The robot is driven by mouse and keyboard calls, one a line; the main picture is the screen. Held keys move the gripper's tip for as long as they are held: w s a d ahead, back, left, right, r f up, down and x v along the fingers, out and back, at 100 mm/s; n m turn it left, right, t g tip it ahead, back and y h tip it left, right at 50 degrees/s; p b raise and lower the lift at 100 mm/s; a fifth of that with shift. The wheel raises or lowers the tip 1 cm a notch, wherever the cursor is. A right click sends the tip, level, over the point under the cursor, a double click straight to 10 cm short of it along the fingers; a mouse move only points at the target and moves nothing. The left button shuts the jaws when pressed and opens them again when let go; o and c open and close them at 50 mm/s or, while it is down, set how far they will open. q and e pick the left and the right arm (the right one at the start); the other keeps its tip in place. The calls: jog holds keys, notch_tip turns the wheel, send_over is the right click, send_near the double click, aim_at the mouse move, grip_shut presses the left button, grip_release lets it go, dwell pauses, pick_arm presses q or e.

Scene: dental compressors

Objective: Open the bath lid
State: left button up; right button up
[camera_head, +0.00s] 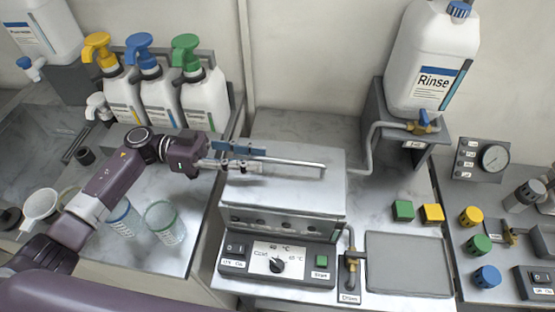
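The bath (283,222) is a grey metal box in the middle of the counter, with a control panel on its front. Its flat lid (300,190) lies down on top and looks closed. A long bar handle (300,163) runs across the lid. My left gripper (238,160) reaches in from the left and is at the left part of the handle, above the lid. Its fingers, one with a blue part, overlap the bar in the view, so I cannot tell whether they are clamped on it. My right gripper is not in view.
A Rinse canister (425,65) stands on a raised stand behind right, with a pipe running toward the bath. Pump bottles (155,95) stand behind my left arm. Cups (165,222) are below it. A grey tray (408,264) lies right of the bath, near green and yellow blocks (403,210).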

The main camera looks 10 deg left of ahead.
aim_at(278, 159)
pick_arm(q)
jog(key=d, duration=0.2)
jog(key=d+p, duration=0.1)
jog(key=d, duration=0.1)
jog(key=shift+d+r, duration=0.2)
jog(key=shift+d, duration=0.1)
jog(key=shift+d+f+p, duration=0.1)
jog(key=shift+d+p, duration=0.25)
jog(key=shift+d, duration=0.35)
jog(key=shift+c, duration=0.5)
grip_shut()
